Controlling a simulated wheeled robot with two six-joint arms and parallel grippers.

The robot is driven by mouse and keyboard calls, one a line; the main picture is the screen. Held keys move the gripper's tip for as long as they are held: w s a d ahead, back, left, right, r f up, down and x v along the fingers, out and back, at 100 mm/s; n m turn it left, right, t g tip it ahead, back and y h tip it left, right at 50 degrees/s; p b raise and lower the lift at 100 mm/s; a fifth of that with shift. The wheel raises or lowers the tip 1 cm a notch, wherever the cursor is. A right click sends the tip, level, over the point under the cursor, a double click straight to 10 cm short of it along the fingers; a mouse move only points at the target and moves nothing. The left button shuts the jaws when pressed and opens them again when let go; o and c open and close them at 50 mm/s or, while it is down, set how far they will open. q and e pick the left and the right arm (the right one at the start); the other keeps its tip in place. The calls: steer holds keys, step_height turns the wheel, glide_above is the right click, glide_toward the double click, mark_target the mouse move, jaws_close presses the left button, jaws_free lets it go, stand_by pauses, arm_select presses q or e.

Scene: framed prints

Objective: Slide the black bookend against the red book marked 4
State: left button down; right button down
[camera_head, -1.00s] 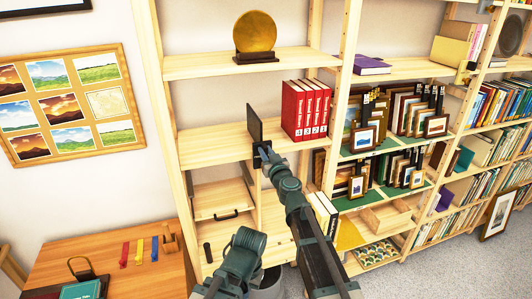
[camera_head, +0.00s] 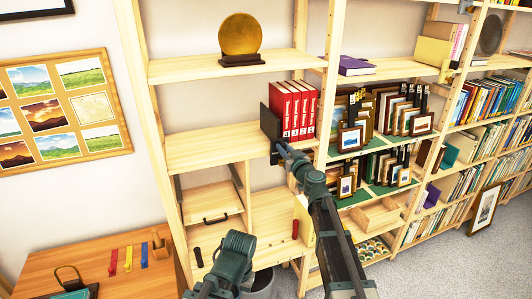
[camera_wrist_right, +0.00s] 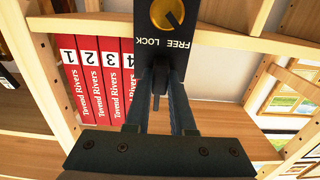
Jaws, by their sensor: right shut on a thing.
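The black bookend (camera_head: 266,121) stands upright on the middle shelf, just left of the red books in the head view. The red book marked 4 (camera_wrist_right: 128,95) is the book nearest the bookend in the wrist view and is partly covered. In the head view it is the leftmost red book (camera_head: 277,106). Any remaining gap to the bookend cannot be made out. My right gripper (camera_head: 277,152) is shut on the bookend's lower front part. A dark plate (camera_wrist_right: 150,58) with a yellow knob and the words FREE LOCK shows above the fingers. My left gripper is not in view.
Red books marked 1 to 3 (camera_wrist_right: 88,85) stand beyond book 4, against an upright post. The shelf (camera_head: 210,145) left of the bookend is bare. Framed prints (camera_head: 351,139) fill the bay to the right. A gold disc (camera_head: 240,35) stands on the shelf above.

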steer(key=shift+w+d, duration=0.2)
steer(key=shift+d, duration=0.35)
steer(key=shift+w+d, duration=0.2)
steer(key=shift+d, duration=0.3)
steer(key=c, duration=0.8)
jaws_free()
steer(key=shift+o, duration=0.2)
steer(key=v, duration=1.4)
